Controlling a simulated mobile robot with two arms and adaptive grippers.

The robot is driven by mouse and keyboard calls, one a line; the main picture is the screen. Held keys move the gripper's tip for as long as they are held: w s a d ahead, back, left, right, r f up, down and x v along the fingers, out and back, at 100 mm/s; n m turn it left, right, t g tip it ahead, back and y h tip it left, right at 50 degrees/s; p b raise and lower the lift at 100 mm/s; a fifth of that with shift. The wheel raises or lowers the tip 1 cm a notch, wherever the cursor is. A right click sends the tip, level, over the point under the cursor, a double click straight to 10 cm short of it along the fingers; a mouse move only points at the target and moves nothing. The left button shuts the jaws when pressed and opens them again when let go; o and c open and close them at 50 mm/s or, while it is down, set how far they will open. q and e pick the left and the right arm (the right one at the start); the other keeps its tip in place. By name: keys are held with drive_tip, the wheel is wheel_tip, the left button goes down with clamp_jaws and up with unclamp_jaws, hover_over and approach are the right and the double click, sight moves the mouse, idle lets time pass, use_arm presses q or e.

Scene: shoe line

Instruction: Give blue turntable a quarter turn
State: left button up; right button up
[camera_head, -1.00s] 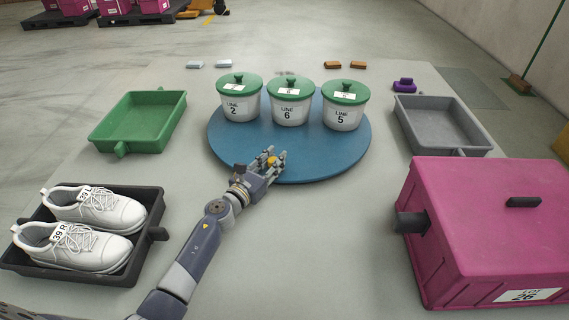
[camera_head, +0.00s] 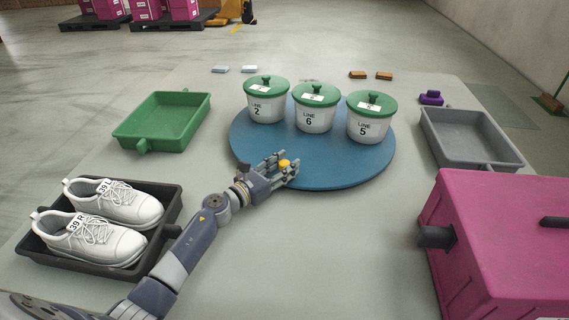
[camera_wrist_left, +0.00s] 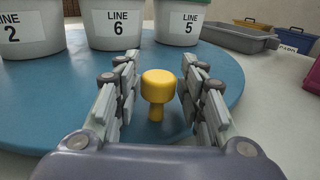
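The blue turntable (camera_head: 330,172) lies in the middle of the table and carries three white tubs with green lids, marked LINE 2 (camera_head: 267,103), LINE 6 (camera_head: 317,111) and LINE 5 (camera_head: 371,121). A yellow knob (camera_wrist_left: 158,88) stands upright near the turntable's front edge; it also shows in the head view (camera_head: 284,163). My left gripper (camera_head: 287,168) is at that edge, its fingers apart on both sides of the knob. In the left wrist view gaps show between the knob and the fingers (camera_wrist_left: 158,100). My right gripper is not in view.
A black tray (camera_head: 100,262) with white shoes stands front left, a green tray (camera_head: 165,122) behind it. A pink box (camera_head: 495,245) stands front right, with a grey tray (camera_head: 470,140) behind it. Small blocks lie at the back. The table in front of the turntable is clear.

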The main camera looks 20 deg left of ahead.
use_arm(q)
drive_tip(key=shift+r, duration=0.25)
